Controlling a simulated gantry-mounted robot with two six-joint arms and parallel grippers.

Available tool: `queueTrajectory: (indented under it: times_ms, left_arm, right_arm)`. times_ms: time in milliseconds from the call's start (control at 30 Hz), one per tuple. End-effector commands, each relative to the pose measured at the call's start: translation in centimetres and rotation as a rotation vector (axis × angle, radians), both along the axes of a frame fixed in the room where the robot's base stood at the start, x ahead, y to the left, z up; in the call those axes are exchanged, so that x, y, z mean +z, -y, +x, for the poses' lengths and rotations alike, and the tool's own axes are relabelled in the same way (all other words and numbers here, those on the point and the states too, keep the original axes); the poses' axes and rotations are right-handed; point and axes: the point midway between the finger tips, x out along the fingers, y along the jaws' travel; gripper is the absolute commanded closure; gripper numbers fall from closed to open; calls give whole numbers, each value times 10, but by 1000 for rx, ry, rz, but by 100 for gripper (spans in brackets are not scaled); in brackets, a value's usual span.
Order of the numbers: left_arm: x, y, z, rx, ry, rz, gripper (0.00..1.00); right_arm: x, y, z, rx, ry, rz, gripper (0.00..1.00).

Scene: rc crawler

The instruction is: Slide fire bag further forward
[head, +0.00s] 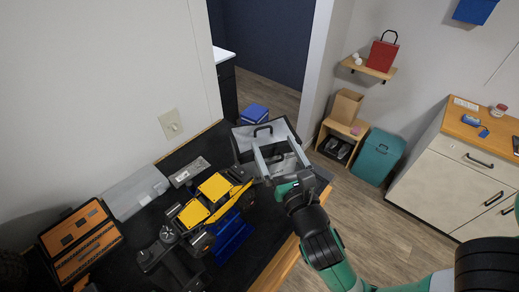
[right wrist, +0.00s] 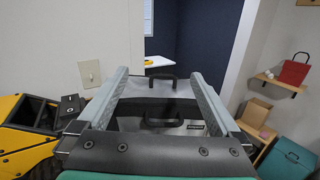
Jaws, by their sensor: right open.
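The fire bag (head: 243,134), a silver-grey and black bag with black handles, stands at the far end of the black bench mat. In the right wrist view the bag (right wrist: 185,105) fills the space ahead, with one handle on top, another on its near face and a small pale label. My right gripper (head: 272,145) is open at the near side of the bag. In the right wrist view its two fingers (right wrist: 159,73) reach forward to the left and right over the bag. I cannot tell whether they touch it. My left gripper is not in view.
A yellow crawler (head: 212,194) on a blue stand (head: 232,238) sits close left of my right gripper. A transmitter (head: 158,248), a grey case (head: 136,190) and an orange-black toolbox (head: 80,245) lie further left. A blue box (head: 254,112) shows beyond the bag. A wall rises behind the bench.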

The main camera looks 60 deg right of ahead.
Motion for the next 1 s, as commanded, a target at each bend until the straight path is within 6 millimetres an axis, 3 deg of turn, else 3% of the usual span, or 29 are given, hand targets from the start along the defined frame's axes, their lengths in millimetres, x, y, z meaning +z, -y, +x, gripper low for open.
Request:
queueTrajectory:
  times_ms: [100,200,633,800,1000]
  left_arm:
    - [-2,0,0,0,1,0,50]
    - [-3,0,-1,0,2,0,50]
    - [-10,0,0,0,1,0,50]
    - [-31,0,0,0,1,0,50]
    - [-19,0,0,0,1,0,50]
  right_arm:
    - [-31,-3,-11,5,-77,10,0]
    - [-40,-4,-13,7,-102,14,0]
    - [-44,0,-9,5,-101,17,0]
    - [-46,17,7,2,-95,16,0]
    - [-39,46,35,4,-103,15,0]
